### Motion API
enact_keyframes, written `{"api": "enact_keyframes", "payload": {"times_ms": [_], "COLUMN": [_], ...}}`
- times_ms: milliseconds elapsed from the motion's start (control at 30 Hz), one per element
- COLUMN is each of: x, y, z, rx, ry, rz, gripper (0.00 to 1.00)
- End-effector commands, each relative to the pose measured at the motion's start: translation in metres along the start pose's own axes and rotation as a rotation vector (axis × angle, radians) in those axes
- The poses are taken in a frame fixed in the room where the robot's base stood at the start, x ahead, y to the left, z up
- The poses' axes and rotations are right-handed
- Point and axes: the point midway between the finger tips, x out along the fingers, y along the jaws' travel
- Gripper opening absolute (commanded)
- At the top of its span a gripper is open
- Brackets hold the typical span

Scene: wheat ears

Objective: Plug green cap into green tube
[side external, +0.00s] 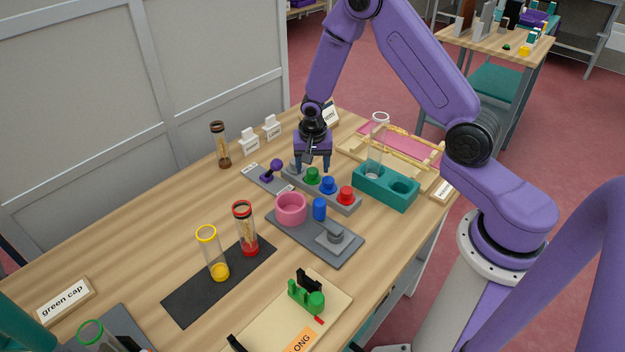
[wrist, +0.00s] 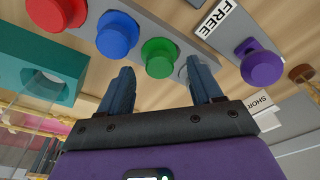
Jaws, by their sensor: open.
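A clear tube with a green rim (side external: 91,331) stands at the lower left of the side view, partly cut off by the frame edge. A card reading "green cap" (side external: 64,301) stands behind it.
A teal block (side external: 372,199) holds a clear tube (side external: 377,140). A pink cup (side external: 291,208) stands on a grey plate. Red-rimmed (side external: 245,228) and yellow-rimmed (side external: 212,253) tubes stand on a dark mat. Bare wood lies left of them.

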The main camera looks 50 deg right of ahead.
Motion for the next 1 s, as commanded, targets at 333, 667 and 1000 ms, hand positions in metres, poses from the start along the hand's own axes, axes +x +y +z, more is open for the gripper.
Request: {"api": "enact_keyframes", "payload": {"times_ms": [333,667,1000], "x": [0.0129,0.0127,0.0099], "y": [0.0001,0.0002,0.0000], "z": [0.0000,0.0001,-0.0006], "rx": [0.000,0.000,0.001], "ry": [0.000,0.000,0.001], "rz": [-0.001,0.000,0.000], "gripper": [0.65,0.05,0.05]}}
